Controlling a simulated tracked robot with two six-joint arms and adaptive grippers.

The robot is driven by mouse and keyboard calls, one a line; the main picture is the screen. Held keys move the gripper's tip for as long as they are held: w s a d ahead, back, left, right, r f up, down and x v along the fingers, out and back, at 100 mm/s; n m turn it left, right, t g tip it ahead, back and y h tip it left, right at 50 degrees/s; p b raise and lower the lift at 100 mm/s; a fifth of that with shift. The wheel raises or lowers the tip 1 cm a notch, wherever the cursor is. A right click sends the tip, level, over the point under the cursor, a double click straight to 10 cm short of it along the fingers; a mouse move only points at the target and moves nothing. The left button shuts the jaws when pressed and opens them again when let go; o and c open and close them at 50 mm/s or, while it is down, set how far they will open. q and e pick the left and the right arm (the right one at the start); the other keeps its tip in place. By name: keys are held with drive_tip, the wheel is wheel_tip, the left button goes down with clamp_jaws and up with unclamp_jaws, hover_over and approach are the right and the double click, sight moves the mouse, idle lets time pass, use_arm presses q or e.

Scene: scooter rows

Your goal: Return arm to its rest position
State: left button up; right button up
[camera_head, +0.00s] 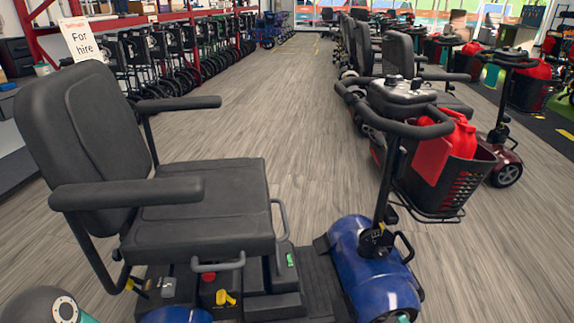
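Neither of my grippers shows in the head view. Only a rounded grey link of my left arm shows at the bottom left corner, and the rest of that arm is out of frame. My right arm is not in view. The closest thing is a mobility scooter with a black padded seat (200,207), two armrests and a blue front cover (370,265). Its black steering column and handlebar (395,115) rise at the right of the seat. A black basket (445,180) on the handlebar side holds red items (455,140).
A "For hire" sign (82,40) stands behind the seat. Folded wheelchairs (150,50) line a red rack (40,30) at left. More scooters (400,50) stand in a row at right. A clear wood-look floor aisle (270,90) runs between them.

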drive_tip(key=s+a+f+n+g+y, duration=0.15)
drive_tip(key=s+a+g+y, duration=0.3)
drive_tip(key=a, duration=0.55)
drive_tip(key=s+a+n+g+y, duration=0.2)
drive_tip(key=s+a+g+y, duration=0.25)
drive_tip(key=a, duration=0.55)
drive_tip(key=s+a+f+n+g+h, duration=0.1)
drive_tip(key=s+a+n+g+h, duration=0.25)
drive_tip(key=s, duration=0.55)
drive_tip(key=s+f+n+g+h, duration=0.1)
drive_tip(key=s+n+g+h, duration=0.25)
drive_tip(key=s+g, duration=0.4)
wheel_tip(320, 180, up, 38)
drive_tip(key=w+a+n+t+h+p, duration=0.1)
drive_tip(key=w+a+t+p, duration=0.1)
drive_tip(key=p, duration=3.2)
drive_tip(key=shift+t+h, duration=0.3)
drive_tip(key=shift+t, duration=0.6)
